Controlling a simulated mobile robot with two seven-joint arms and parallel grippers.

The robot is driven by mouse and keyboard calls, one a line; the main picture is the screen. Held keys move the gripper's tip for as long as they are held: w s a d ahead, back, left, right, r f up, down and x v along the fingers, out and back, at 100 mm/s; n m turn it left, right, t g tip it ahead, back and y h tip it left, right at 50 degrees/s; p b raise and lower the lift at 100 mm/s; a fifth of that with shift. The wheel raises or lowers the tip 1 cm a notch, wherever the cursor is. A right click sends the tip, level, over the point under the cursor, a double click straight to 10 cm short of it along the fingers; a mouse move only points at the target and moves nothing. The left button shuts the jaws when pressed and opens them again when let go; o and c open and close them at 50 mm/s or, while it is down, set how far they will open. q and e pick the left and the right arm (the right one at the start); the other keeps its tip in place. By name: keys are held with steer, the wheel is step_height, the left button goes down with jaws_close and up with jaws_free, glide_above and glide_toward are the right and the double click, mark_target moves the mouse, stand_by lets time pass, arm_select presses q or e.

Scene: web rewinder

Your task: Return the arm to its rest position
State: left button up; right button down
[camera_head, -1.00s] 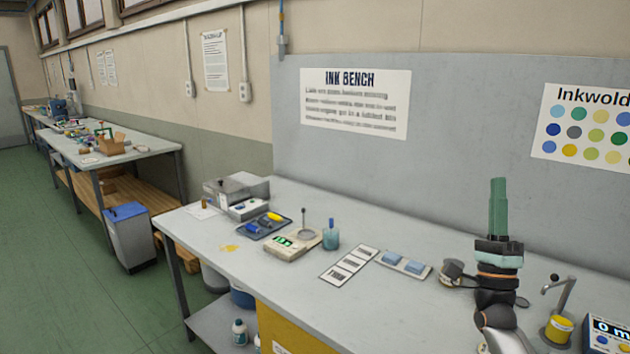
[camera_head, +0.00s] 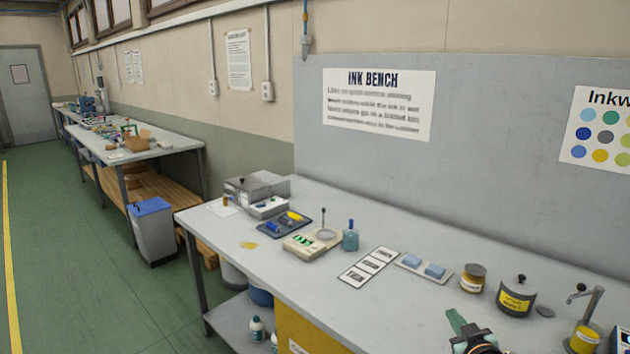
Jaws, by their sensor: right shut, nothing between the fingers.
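My right gripper (camera_head: 457,321) shows at the bottom edge, right of the middle, in the head view. Its green fingers are shut with nothing between them, and they point up and to the left. The dark wrist (camera_head: 477,341) is cut off by the frame's lower edge, so the rest of the arm is hidden. The gripper appears in front of the grey ink bench top (camera_head: 420,300). My left gripper is not in view.
On the bench near the gripper stand a small jar (camera_head: 473,279), a yellow-labelled pot (camera_head: 515,296) and a yellow can (camera_head: 584,340). Further left are a tray with blue blocks (camera_head: 423,267), a label card (camera_head: 368,267), a scale (camera_head: 311,243) and a blue bottle (camera_head: 350,237).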

steer(key=shift+g+y, duration=0.5)
steer(key=shift+g, duration=0.3)
steer(key=s+a+f, duration=0.1)
steer(key=s+f, duration=0.1)
steer(key=f, duration=0.1)
steer(key=s+a+f, duration=0.1)
steer(key=s+f, duration=0.1)
steer(key=s, duration=0.1)
steer(key=s+a+f, duration=0.2)
steer(key=f, duration=0.1)
steer(key=shift+s+a+f, duration=0.1)
steer(key=shift+s+f, duration=0.05)
steer(key=shift+f, duration=0.2)
steer(key=s+a+f+g, duration=0.1)
steer(key=s+a+f, duration=0.2)
steer(key=s, duration=0.6)
steer(key=s+a+f+g+y, duration=0.1)
steer(key=s+a+f+g, duration=0.1)
steer(key=s+f, duration=0.3)
steer(key=s+a+f+m+g+y, duration=0.1)
steer(key=s+a+f, duration=0.3)
steer(key=s, duration=1)
steer(key=shift+a+f, duration=0.35)
steer(key=shift+a, duration=0.1)
